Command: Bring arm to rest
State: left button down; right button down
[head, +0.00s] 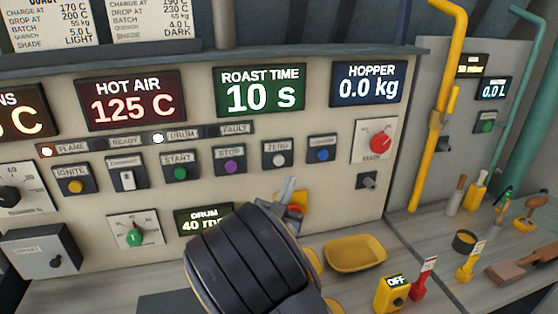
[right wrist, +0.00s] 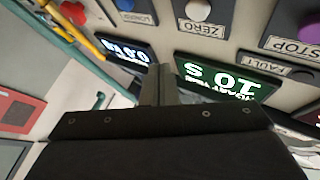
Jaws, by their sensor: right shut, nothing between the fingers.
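My right gripper (head: 288,187) shows in the head view in front of the lower part of the control panel (head: 330,150). The thick dark link of my right arm hides much of it. Its thin grey fingers point up toward the buttons. In the right wrist view the fingers (right wrist: 160,82) are together with nothing between them, and the panel appears turned over behind them. I cannot tell how far the tips are from the panel. My left gripper is not in view.
The panel carries the stop button (head: 230,166), the zero button (head: 277,159) and a red knob (head: 380,142). A yellow tray (head: 355,254) and a yellow box reading OFF (head: 391,294) are on the counter right of my arm. Yellow pipes (head: 437,110) rise at right.

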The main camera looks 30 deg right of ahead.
dwell(0.3)
notch_tip(320, 180, down, 12)
jog(key=n+g+y, duration=0.2)
jog(key=y, duration=1.2)
jog(key=s+a+r+n+g+y, duration=0.2)
jog(key=s+a+r+n+y, duration=0.15)
jog(key=s+a+y, duration=0.5)
jog(key=s+f+n+g, duration=0.1)
jog(key=s+n+g, duration=0.1)
jog(key=s, duration=0.7)
jog(key=s+a+f+n+g, duration=0.1)
jog(key=s+f+n+g, duration=0.1)
jog(key=s, duration=0.6)
jog(key=shift+s+a+n+g, duration=0.35)
jog(key=shift+n+g, duration=0.25)
jog(key=shift+n, duration=0.25)
jog(key=c, duration=2.1)
grip_release()
